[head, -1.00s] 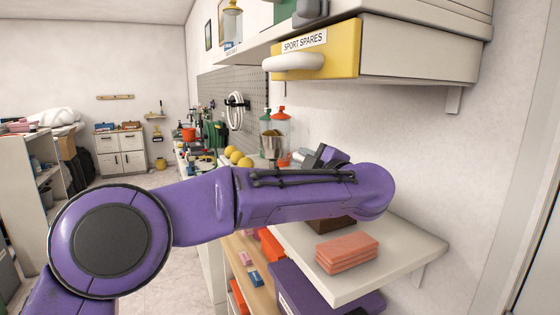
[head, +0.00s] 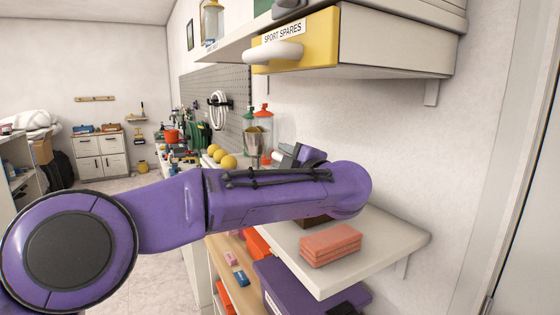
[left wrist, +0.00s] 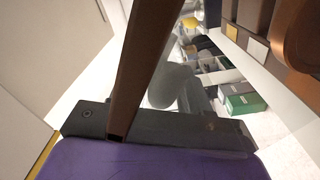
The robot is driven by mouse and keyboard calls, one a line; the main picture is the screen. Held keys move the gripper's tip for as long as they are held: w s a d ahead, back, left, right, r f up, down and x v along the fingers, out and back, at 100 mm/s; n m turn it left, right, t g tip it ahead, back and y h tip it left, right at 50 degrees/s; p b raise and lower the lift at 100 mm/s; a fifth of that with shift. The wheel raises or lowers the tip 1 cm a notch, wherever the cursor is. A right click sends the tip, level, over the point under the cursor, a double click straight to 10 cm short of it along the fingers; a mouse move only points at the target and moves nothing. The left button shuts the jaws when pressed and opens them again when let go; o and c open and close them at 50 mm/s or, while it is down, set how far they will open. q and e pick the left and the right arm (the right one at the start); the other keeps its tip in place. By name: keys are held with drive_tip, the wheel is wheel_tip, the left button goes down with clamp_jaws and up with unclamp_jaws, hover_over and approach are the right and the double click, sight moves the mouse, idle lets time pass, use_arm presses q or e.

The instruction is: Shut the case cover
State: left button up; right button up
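A dark brown object (head: 316,222), perhaps the case, shows only as a low edge on the white shelf under my left forearm. The forearm hides most of it, so I cannot tell its cover's angle here. My left gripper (head: 286,156) shows partly beyond the forearm, above the shelf. In the left wrist view, a brown slab edge (left wrist: 146,65), perhaps the cover, runs steeply up close in front of the dark gripper body. I cannot make out clear fingertips or whether they touch it. My right gripper is in neither view.
A yellow-fronted SPORT SPARES box (head: 385,45) sits above. A purple box (head: 285,287) is below. Yellow balls (head: 228,162) and bottles (head: 265,130) stand behind the gripper.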

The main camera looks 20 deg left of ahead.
use_arm(q)
drive_tip(key=shift+s+d, duration=0.1)
drive_tip(key=b+v, duration=0.3)
drive_tip(key=v, duration=0.7)
drive_tip(key=shift+s+d, duration=0.1)
